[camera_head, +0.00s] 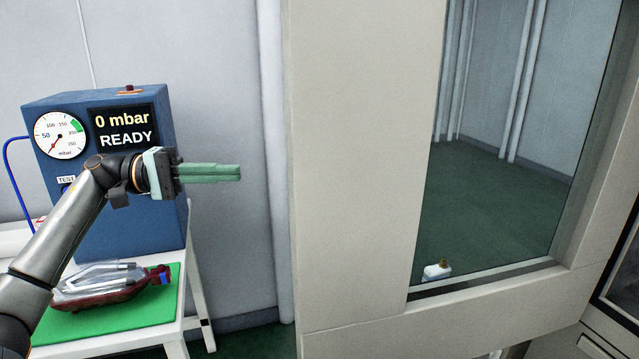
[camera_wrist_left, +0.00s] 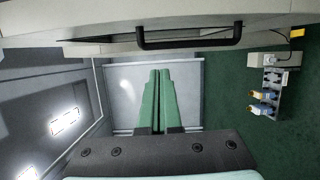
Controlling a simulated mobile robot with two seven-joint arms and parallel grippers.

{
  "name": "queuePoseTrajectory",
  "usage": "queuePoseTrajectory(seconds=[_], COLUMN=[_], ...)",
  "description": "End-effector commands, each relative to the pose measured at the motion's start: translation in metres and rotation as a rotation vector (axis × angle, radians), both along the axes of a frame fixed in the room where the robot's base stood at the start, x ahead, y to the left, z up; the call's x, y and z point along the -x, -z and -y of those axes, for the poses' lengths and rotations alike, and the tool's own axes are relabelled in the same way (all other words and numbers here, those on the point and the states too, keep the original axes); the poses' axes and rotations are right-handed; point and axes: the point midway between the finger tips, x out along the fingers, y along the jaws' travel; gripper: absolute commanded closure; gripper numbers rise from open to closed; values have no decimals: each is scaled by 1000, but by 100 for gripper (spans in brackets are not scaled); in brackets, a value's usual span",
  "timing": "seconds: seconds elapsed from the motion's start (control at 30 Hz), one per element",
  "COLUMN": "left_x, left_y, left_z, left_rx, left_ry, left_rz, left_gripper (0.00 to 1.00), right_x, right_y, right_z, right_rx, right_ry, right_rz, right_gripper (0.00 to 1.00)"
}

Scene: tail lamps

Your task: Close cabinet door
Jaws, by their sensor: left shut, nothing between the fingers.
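The cabinet door (camera_head: 360,150) is a large beige panel with a glass pane, filling the middle and right of the head view. Green floor and a pale wall show in its glass. In the left wrist view a beige panel edge with a black bar handle (camera_wrist_left: 190,38) runs across the top. My left gripper (camera_head: 239,173) is shut and empty, with green fingers pointing right toward the door's left edge. A gap shows between them in the head view. The fingers also show in the left wrist view (camera_wrist_left: 158,72), below the handle. My right gripper is out of view.
A blue test box (camera_head: 105,215) with a dial and a READY display stands behind my left arm. A red tail lamp (camera_head: 100,293) lies on a green mat (camera_head: 130,318) on a white table. A stand with several small parts (camera_wrist_left: 268,95) is at right in the wrist view.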

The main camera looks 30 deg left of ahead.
Motion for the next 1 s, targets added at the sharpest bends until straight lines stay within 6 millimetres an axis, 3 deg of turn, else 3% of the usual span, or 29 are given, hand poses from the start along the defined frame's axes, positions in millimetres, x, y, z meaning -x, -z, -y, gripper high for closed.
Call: queuePoseTrajectory(seconds=[0.27,0.8,1.0], left_x=[-3,-50,-35], left_y=[-3,-6,0], left_z=[7,89,99], left_rx=[-22,-17,-20], left_ry=[4,5,3], left_rz=[17,18,13], left_gripper=[100,100,100], right_x=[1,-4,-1], right_y=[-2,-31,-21], right_z=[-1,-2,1], right_rx=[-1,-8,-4], right_ry=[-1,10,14], right_rz=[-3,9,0], right_gripper=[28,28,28])
